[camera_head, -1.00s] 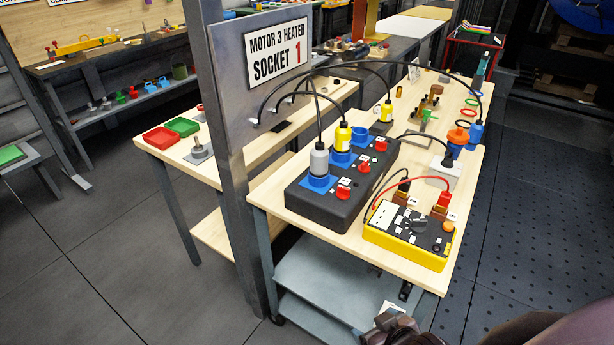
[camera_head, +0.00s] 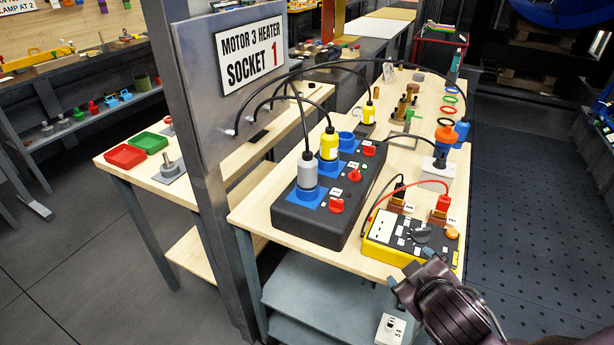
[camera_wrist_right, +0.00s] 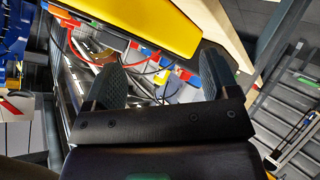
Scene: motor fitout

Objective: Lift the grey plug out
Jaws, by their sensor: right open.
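The grey plug (camera_head: 307,172) stands upright in the nearest blue socket of the black socket box (camera_head: 310,224), with a black cable rising from its top to the metal panel. My right gripper (camera_head: 412,268) is at the lower right in the head view, in front of the table's near edge and well apart from the plug. In the right wrist view its two fingers (camera_wrist_right: 161,80) are spread with nothing between them. The grey plug cannot be made out in the wrist view. My left gripper is not in view.
A yellow plug (camera_head: 329,144) sits in the socket behind the grey one. A yellow test meter (camera_head: 411,242) with red and black leads is right of the box, near my right gripper. A metal post (camera_head: 205,165) and sign (camera_head: 250,54) stand to the left. Cables arch over the table.

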